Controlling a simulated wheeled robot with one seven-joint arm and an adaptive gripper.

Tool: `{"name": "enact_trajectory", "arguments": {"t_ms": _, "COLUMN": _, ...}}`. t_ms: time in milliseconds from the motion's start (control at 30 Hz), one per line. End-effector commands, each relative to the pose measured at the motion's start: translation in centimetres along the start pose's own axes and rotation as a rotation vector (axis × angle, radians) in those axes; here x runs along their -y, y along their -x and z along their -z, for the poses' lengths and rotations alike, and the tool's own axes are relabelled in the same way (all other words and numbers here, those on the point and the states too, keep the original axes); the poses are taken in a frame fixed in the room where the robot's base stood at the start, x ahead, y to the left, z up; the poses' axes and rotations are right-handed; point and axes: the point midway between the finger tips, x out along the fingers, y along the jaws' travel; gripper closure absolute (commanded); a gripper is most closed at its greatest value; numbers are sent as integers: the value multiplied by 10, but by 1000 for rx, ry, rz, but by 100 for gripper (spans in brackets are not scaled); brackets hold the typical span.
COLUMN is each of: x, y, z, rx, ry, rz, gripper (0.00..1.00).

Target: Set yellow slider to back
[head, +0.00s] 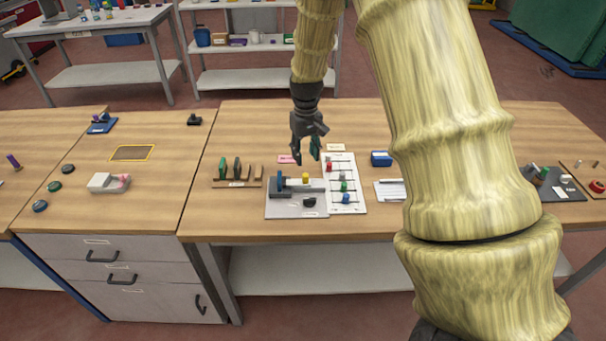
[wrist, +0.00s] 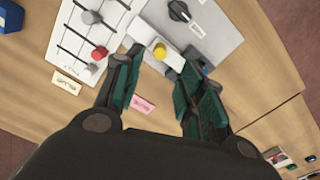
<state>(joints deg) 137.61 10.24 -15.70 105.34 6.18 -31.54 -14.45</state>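A yellow round knob (head: 305,178) sits on a light block on the grey device (head: 285,210), at the middle of the table. It also shows in the wrist view (wrist: 160,50). Beside the device, on its right in the head view, lies a white panel (head: 333,208) with dark slider tracks and several coloured knobs. My gripper (head: 308,157) is open and empty, pointing down behind and above the yellow knob. In the wrist view its fingertips (wrist: 156,66) stand apart, with the yellow knob showing in line with the gap between them. I cannot tell the exact height gap.
The device also carries a black rotary knob (head: 309,202) and a blue part (head: 279,180). A wooden rack (head: 236,183) stands to the left. A blue box (head: 381,158) is to the right. A pink label (head: 287,159) lies behind the device. My arm hides part of the table.

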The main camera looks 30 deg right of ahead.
Motion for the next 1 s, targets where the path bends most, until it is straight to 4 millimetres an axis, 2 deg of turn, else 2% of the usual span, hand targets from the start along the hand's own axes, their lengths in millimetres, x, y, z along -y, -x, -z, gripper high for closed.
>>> {"name": "enact_trajectory", "arguments": {"t_ms": 600, "x": 3, "y": -74, "z": 0, "rx": 2, "ry": 3, "rz": 0, "gripper": 60}}
{"name": "enact_trajectory", "arguments": {"t_ms": 800, "x": 3, "y": -88, "z": 0, "rx": 0, "ry": 4, "rz": 0, "gripper": 60}}
{"name": "enact_trajectory", "arguments": {"t_ms": 1000, "x": 3, "y": -93, "z": 1, "rx": -1, "ry": 4, "rz": 0, "gripper": 60}}
